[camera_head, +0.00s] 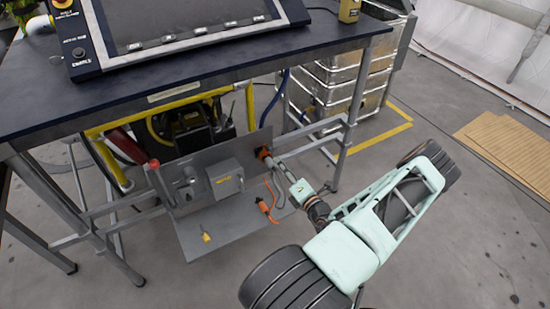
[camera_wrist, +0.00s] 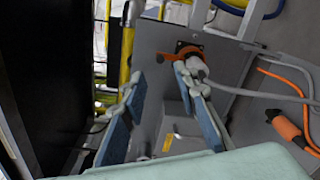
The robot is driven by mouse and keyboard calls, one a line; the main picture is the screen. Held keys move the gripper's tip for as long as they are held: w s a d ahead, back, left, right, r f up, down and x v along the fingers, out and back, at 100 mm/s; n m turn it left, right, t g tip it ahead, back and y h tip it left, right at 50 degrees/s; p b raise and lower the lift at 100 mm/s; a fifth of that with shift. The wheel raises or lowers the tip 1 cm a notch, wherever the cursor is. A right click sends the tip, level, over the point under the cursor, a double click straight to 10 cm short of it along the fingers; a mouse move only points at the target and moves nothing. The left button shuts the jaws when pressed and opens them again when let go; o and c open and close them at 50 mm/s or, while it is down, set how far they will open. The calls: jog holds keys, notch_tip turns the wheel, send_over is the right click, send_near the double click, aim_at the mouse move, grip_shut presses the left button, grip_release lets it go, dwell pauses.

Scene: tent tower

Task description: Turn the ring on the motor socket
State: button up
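The motor socket with its orange ring (camera_wrist: 186,50) sits on the grey upright panel (camera_wrist: 235,57). A pale grey plug with a cable (camera_wrist: 198,70) is at the socket. In the head view the orange socket (camera_head: 263,152) shows at the panel's right side. My gripper (camera_wrist: 160,78) is open, its two blue-padded fingers spread apart. The right finger is close in front of the ring and plug and partly covers them; I cannot tell if it touches. The left finger is left of the socket with nothing against it. In the head view my gripper (camera_head: 280,170) reaches the socket from the lower right.
A loose orange connector (camera_head: 266,208) lies on the grey shelf (camera_head: 225,218). The dark tabletop (camera_head: 200,70) overhangs the panel. A metal rail (camera_head: 310,137) runs right of the socket.

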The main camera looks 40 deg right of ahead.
jog(key=shift+v, duration=1.45)
